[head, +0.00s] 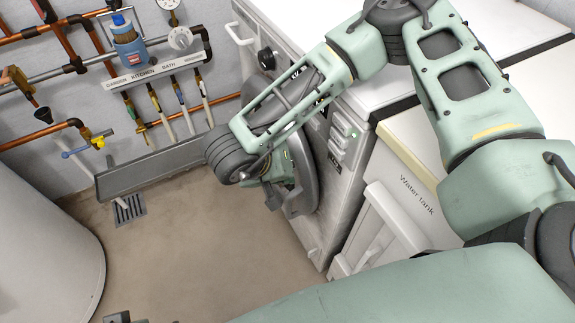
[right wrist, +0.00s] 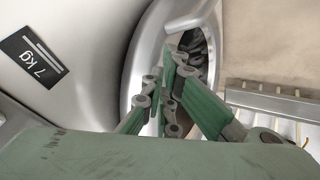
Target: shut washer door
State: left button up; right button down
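The white washer (head: 290,40) stands at the upper middle of the head view, its front facing lower left. Its round grey door (head: 306,178) shows partly behind my right arm and appears to stand out from the front; how far is hidden. In the right wrist view the curved grey door rim (right wrist: 143,50) is close ahead. My right gripper (right wrist: 172,85) has its green fingers close together at the rim; contact and finger gap are unclear. In the head view my right gripper (head: 275,185) is low beside the door. My left gripper is not clearly seen.
A water tank cabinet (head: 390,215) stands right of the washer. A long grey trough-like panel (head: 150,168) lies left of my right gripper. Pipes and valves (head: 150,75) line the back wall. A white cylinder (head: 45,240) stands at left. The floor (head: 200,250) between is clear, with a drain grate (head: 129,208).

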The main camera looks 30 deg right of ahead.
jog(key=s+a+f+p+v, duration=0.1)
jog(key=a+v, duration=0.1)
jog(key=v, duration=1)
jog(key=shift+f, duration=0.3)
jog(key=shift+a, duration=0.1)
